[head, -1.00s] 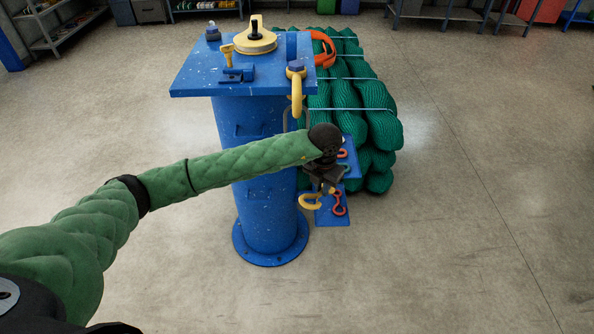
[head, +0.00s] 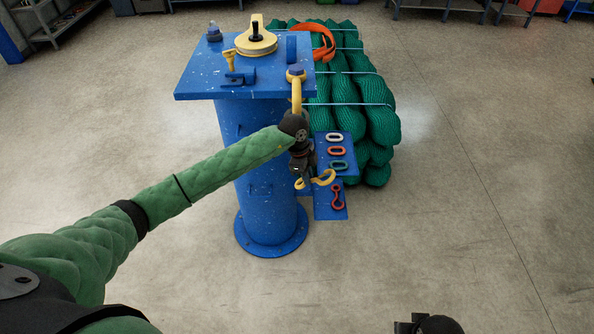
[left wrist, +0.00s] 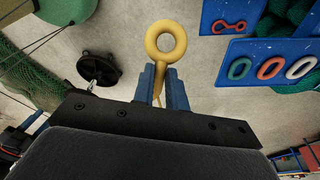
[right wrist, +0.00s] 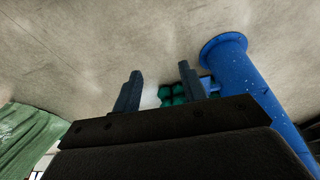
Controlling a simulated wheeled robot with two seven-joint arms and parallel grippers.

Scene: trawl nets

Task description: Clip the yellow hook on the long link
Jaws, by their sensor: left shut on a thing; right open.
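My left gripper (head: 303,178) is shut on the yellow hook (head: 325,178), beside the blue post and left of the link panels. In the left wrist view the hook's round eye (left wrist: 166,40) sticks out beyond the fingers (left wrist: 160,85); its other end is hidden. The upper blue panel bears a white link (head: 334,137), an orange link (head: 337,151) and a teal link (head: 338,165). A red two-eyed link (head: 337,196) is on the lower panel; I cannot tell which is the long link. My right gripper (right wrist: 160,72) is open and empty.
The blue post (head: 268,205) carries a plate (head: 200,83) with a yellow wheel (head: 256,42). A yellow piece (head: 297,92) hangs from its right edge, just above my left gripper. Bundled green nets (head: 375,115) stand behind the panels. The floor to the right is clear.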

